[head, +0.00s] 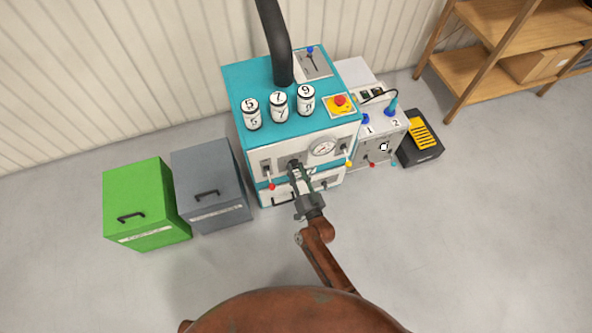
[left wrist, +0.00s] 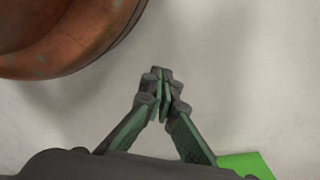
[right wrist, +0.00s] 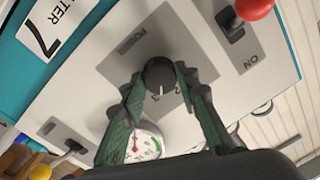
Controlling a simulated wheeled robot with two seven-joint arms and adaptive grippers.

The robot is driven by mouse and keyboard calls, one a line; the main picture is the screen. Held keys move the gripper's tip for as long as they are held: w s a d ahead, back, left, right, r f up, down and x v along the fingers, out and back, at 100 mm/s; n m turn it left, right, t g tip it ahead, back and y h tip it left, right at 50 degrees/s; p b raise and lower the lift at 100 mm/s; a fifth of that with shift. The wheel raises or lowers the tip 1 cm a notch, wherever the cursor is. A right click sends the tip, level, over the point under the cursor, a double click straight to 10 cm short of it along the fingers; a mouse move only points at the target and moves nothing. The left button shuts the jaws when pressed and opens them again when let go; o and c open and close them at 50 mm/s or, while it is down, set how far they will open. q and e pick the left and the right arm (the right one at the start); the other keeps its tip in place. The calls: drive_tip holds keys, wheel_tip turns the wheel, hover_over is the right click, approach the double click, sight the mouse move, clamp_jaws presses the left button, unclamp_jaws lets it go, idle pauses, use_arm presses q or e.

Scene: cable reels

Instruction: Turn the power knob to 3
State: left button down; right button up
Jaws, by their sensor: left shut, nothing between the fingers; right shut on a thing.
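The power knob (right wrist: 159,73) is dark and round, with a short white pointer line aimed at the bottom of the right wrist view. It sits on a grey plate (right wrist: 125,63) marked POWER, on the front of the teal and white machine (head: 244,83). My right gripper (head: 295,170) has its fingers on both sides of the knob, shut on it; they also show in the right wrist view (right wrist: 160,84). The fingers hide part of the dial, and its numbers are hard to read. My left gripper (left wrist: 161,92) is shut and empty over bare floor.
Red-tipped (right wrist: 253,9) and yellow-tipped (right wrist: 40,172) levers flank the knob, and a round gauge (head: 322,148) is beside it. A grey cabinet (head: 207,175) and a green cabinet (head: 145,200) stand left. A smaller unit (head: 377,149) stands right. The floor in front is clear.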

drive_tip(key=shift+f+m, duration=0.1)
drive_tip(key=shift+m, duration=0.8)
use_arm(q)
drive_tip(key=shift+w+d+r, duration=0.15)
drive_tip(key=shift+w+r, duration=0.2)
drive_tip(key=shift+r, duration=0.05)
use_arm(e)
drive_tip(key=shift+m, duration=0.3)
drive_tip(key=o, duration=1.1)
drive_tip(key=shift+o, duration=0.2)
use_arm(q)
drive_tip(key=shift+s, duration=0.15)
use_arm(e)
drive_tip(key=v, duration=1.2)
